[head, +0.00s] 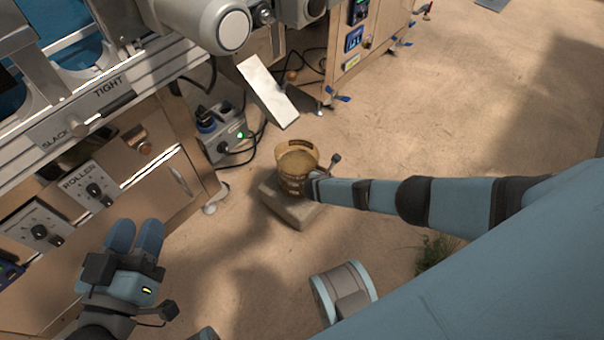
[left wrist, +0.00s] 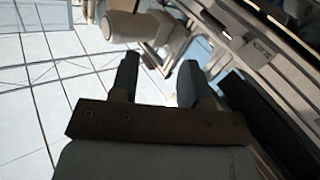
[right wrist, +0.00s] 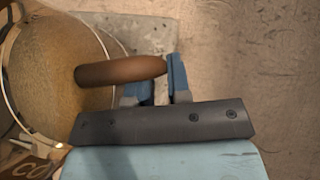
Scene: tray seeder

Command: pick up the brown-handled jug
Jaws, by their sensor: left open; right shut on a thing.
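The jug (head: 296,163) is a tan, see-through vessel with dark lettering, filled with brownish grain-like material. It stands on a small grey block (head: 303,213) on the floor. In the right wrist view the jug (right wrist: 45,75) fills the left side, and its brown handle (right wrist: 120,70) reaches to the right. My right gripper (right wrist: 160,82) is shut on the brown handle, with its blue fingers at the handle's outer end. My left gripper (head: 135,238) is open and empty at the lower left of the head view; its dark fingers show in the left wrist view (left wrist: 155,80).
A machine with wooden panels and a roller dial (head: 92,190) stands at the left. A grey power box (head: 222,138) with cables lies behind the block. A leaning pale plate (head: 267,92) is beyond it. The sandy floor at right is mostly clear.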

